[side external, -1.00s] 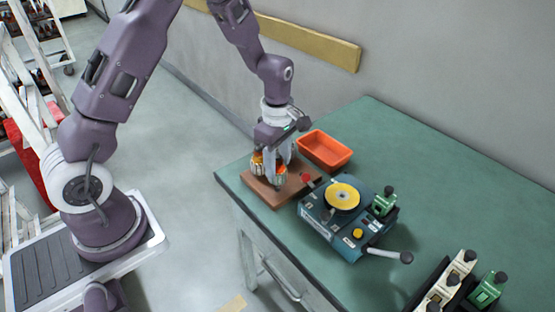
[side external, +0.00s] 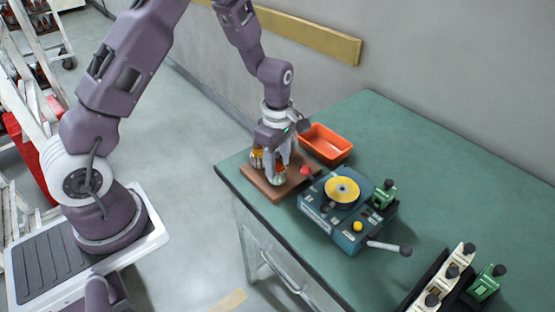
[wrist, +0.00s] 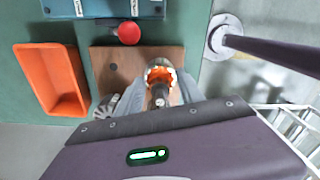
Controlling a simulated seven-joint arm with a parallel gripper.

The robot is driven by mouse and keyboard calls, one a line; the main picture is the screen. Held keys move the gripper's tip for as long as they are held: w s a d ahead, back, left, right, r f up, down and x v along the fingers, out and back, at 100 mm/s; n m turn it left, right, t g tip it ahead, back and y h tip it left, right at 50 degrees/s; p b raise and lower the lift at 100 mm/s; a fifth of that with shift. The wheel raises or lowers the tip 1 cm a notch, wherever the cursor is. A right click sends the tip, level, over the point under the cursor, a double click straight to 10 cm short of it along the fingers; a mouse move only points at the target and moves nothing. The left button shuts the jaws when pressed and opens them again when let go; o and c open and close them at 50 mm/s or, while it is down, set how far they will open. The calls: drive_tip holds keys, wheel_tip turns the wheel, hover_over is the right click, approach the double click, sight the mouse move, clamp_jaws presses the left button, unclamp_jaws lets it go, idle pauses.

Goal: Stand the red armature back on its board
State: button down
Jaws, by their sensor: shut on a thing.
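The red armature (wrist: 161,74), with an orange-red winding and a grey shaft, is between the fingers of my gripper (wrist: 158,96) in the wrist view. My gripper (side external: 276,157) is shut on it and points down over the brown board (side external: 268,193). The armature is low over the board; whether its foot touches or is seated is hidden. A grey toothed piece (wrist: 103,108) is partly hidden beside my left finger in the wrist view.
An orange bin (side external: 326,144) stands behind the board. A blue-green winding machine (side external: 335,220) with a yellow disc stands close to its right, and a red knob (wrist: 129,33) sits between them. A rack (side external: 445,280) is at the table's front right. The green table's back right is clear.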

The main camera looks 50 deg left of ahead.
drive_tip(key=c, duration=0.7)
unclamp_jaws()
drive_tip(key=shift+o, duration=0.2)
drive_tip(key=shift+r, duration=0.1)
drive_tip(key=shift+r, duration=2.2)
